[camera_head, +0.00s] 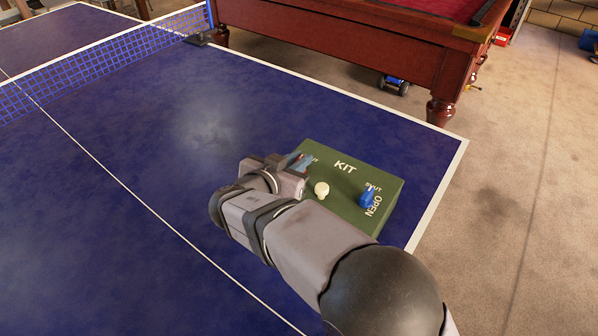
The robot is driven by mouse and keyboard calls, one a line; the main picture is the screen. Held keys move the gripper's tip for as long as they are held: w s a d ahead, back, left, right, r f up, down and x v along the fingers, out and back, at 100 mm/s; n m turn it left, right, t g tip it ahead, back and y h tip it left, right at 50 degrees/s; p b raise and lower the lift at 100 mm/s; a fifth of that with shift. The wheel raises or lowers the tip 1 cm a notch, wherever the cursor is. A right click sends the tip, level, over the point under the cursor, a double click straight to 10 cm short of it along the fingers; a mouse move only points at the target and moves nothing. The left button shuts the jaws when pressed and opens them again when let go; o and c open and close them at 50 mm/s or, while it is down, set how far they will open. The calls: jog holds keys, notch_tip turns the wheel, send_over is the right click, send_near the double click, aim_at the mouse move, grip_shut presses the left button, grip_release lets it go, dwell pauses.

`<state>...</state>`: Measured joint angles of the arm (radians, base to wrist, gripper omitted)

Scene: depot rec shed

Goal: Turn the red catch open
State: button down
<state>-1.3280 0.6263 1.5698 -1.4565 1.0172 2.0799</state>
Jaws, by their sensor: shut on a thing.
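A green box (345,211) marked KIT lies on the blue table near its right edge. My gripper (299,161) is at the box's far left part, low over its top, beside a partly covered label ending in "UT". A blue catch (367,199) stands at the right of the box top, between the words SHUT and OPEN.
A cream knob (321,188) stands on the box top between my gripper and the blue catch. A net (110,62) crosses the table (200,115) at the back left. A wooden pool table (350,45) stands behind. The table surface left of the box is clear.

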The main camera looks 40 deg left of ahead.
jog(key=shift+f+n+g+y+b, duration=0.25)
jog(key=shift+n+y+b, duration=0.7)
jog(key=shift+b, duration=1.8)
jog(key=shift+f+n+g+y+b, duration=0.1)
jog(key=shift+n+g+y+b, duration=0.55)
jog(key=shift+b, duration=2.1)
jog(key=n+g+y+b, duration=0.1)
jog(key=n+y+b, duration=0.1)
jog(key=y+b, duration=0.1)
jog(key=shift+d+r+n+b, duration=0.1)
jog(key=shift+n+b, duration=0.25)
jog(key=shift+n, duration=0.05)
jog(key=shift+r+n+g+y+p, duration=0.25)
jog(key=shift+n+g+y+p, duration=0.15)
jog(key=shift+n+g+y, duration=0.35)
jog(key=n+g+p, duration=0.1)
jog(key=n+y+p, duration=0.1)
jog(key=p, duration=0.1)
jog(key=shift+r+g+p, duration=0.2)
jog(key=shift+g+p, duration=0.1)
jog(key=shift+g, duration=0.05)
jog(key=n+g+y+p, duration=0.1)
jog(key=p, duration=0.4)
jog(key=shift+n+g, duration=0.35)
jog(key=shift+g, duration=0.05)
jog(key=shift+f+n+g+y+p, duration=0.1)
jog(key=shift+n+g+y+p, duration=0.2)
jog(key=shift+p, duration=0.65)
jog(key=shift+f+p, duration=0.2)
jog(key=shift+p, duration=0.25)
